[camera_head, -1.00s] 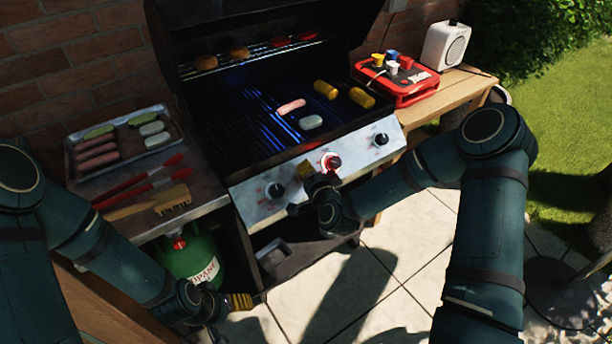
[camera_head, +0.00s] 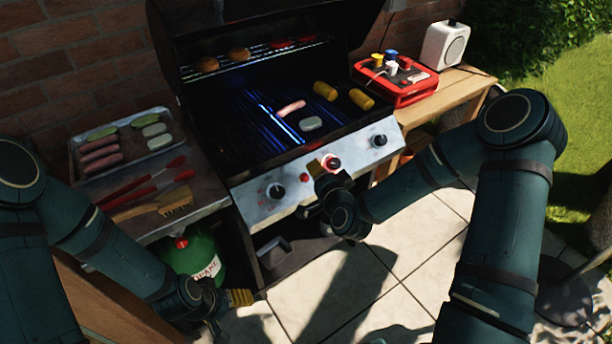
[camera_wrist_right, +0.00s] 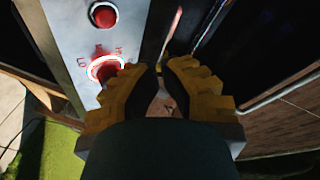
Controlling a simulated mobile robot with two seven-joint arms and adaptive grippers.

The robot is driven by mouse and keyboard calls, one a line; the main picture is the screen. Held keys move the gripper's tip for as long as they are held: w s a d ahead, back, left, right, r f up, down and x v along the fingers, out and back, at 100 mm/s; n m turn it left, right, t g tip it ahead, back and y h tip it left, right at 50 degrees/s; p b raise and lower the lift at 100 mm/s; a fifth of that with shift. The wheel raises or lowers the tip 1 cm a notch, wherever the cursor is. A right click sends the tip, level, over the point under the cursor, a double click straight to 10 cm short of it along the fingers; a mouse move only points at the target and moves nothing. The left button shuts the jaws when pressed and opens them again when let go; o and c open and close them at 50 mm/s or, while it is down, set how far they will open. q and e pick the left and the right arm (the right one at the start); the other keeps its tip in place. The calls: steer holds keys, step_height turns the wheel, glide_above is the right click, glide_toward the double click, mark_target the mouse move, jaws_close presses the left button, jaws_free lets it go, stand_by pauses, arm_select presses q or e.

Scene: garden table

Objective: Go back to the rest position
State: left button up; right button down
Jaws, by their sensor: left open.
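My left gripper (camera_head: 240,298) is at the lower left in the head view, low in front of the green propane bottle. It holds nothing I can see. The red-ringed knob (camera_wrist_right: 104,70) and a red button (camera_wrist_right: 103,15) are just left of the fingertips there.
The open grill (camera_head: 240,130) holds a sausage, a white patty and corn. A propane bottle (camera_head: 196,256) stands below. Free paving (camera_head: 330,285) lies in front.

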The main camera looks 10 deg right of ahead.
stand_by(0.7)
steer(key=s+a+f+n+g+y, duration=0.2)
steer(key=s+a+f+n+g, duration=0.4)
steer(key=f, duration=0.4)
steer(key=s+f+n+g, duration=0.1)
steer(key=s+f+g, duration=0.2)
steer(key=s, duration=0.5)
steer(key=s+a+f+n+g, duration=0.1)
steer(key=s+f+g, duration=0.3)
steer(key=s, duration=0.5)
steer(key=shift+a+n+g, duration=0.15)
steer(key=shift+n+g, duration=0.55)
steer(key=shift+n, duration=0.1)
